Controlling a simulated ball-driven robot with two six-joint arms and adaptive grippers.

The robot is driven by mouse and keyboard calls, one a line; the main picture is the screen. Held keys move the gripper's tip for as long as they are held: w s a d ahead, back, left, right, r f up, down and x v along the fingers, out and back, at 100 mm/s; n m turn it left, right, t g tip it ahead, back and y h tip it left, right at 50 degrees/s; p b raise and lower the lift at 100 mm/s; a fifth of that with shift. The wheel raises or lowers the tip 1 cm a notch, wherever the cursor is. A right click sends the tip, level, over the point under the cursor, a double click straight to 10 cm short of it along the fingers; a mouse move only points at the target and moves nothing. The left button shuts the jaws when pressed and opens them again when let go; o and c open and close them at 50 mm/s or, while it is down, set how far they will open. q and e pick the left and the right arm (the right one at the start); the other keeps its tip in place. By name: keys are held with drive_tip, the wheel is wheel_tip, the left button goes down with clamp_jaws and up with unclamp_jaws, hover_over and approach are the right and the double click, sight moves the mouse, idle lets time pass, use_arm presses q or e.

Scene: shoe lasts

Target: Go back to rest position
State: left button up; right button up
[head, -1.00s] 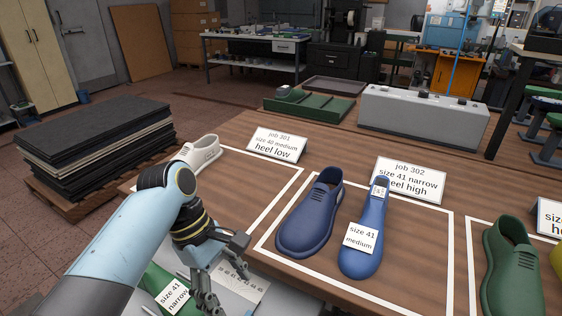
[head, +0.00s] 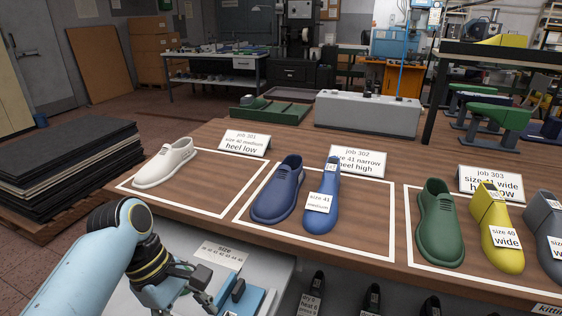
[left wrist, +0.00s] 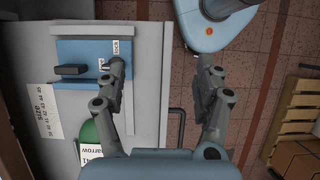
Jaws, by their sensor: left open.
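My left gripper (head: 186,303) is low at the front left in the head view, above the grey cart top and in front of the wooden table. In the left wrist view the two fingers of my left gripper (left wrist: 162,66) stand wide apart with nothing between them. Below it to the left is a blue block (left wrist: 75,52) with a dark piece on it. A green last (left wrist: 88,132) with a white label shows partly beside one finger. My right gripper is in neither view.
On the wooden table (head: 330,243) stand a white shoe (head: 164,163), a blue shoe (head: 277,190), a blue last (head: 327,212), a green shoe (head: 438,222), a yellow last (head: 495,222) and a grey last (head: 545,228). Black sheets (head: 70,160) are stacked at left. Floor (left wrist: 255,90) shows right of the cart.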

use_arm(q)
drive_tip(key=shift+g, duration=0.4)
drive_tip(key=f, duration=0.1)
drive_tip(key=s+f+b, duration=0.1)
drive_tip(key=f, duration=0.1)
drive_tip(key=s+f, duration=0.1)
drive_tip(key=f, duration=0.1)
drive_tip(key=shift+s+a+b, duration=0.15)
drive_tip(key=shift+a+b, duration=0.1)
drive_tip(key=shift+b, duration=0.05)
drive_tip(key=s+a+f+m+t+y+b, duration=0.1)
drive_tip(key=s+a+f+m+b, duration=0.3)
drive_tip(key=s+f, duration=0.7)
drive_tip(key=s+a+f+m+t+y+b, duration=0.1)
drive_tip(key=s+a+f+m+b, duration=0.3)
drive_tip(key=s+f, duration=0.7)
drive_tip(key=s+a+f+m+t+y+b, duration=0.1)
drive_tip(key=s+a+f+m+y+b, duration=0.2)
drive_tip(key=s+f, duration=0.8)
drive_tip(key=a+f+m+b, duration=0.1)
drive_tip(key=a+f, duration=0.1)
drive_tip(key=f, duration=0.2)
drive_tip(key=a+f+m+b, duration=0.1)
drive_tip(key=a+f+m, duration=0.1)
drive_tip(key=f, duration=0.2)
drive_tip(key=shift+s+a+f, duration=0.25)
drive_tip(key=shift+s+f, duration=0.05)
drive_tip(key=shift+f, duration=0.05)
